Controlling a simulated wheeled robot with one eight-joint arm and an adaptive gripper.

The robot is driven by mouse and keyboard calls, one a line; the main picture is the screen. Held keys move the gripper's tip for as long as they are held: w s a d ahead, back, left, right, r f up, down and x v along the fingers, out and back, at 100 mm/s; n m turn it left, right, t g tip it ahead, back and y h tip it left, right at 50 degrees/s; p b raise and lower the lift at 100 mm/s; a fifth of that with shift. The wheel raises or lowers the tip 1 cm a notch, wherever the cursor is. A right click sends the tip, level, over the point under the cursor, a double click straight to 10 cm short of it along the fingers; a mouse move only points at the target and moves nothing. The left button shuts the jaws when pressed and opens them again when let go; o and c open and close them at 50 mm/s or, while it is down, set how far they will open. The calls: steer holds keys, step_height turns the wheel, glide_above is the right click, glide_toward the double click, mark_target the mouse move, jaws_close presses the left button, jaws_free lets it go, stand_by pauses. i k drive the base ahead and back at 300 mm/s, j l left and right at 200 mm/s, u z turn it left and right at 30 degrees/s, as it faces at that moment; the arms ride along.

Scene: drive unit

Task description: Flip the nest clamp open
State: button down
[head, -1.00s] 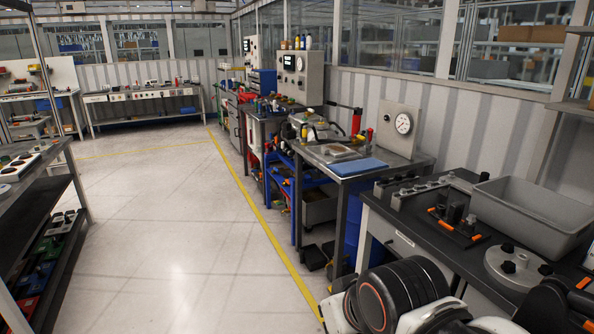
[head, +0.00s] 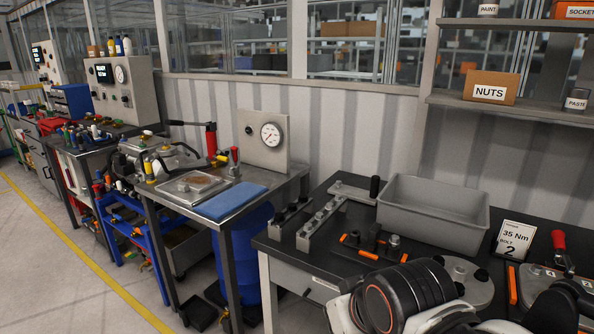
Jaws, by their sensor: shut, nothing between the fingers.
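A red-handled clamp (head: 559,243) stands at the right of the dark bench in the head view, its handle upright. It appears to be the nest clamp; its lower part and the work beneath it are partly hidden by my arm.
The dark bench (head: 323,262) holds a grey bin (head: 433,217), a round plate with black knobs (head: 465,285), metal blocks (head: 322,222) and a torque card (head: 513,240). A shelf (head: 560,113) overhangs the back right. Open floor lies at the far left.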

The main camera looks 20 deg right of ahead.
mark_target(558, 236)
steer(key=i+z, duration=0.15)
steer(key=z, duration=0.25)
steer(key=i+l+z, duration=0.1)
steer(key=z, duration=0.3)
steer(key=i+j+z, duration=0.1)
steer(key=i+z, duration=0.15)
steer(key=z, duration=0.2)
steer(key=i+j+z, duration=0.1)
steer(key=z, duration=0.3)
steer(key=i+j+z, duration=0.15)
steer(key=z, duration=0.25)
steer(key=i+j, duration=0.05)
steer(key=i, duration=0.05)
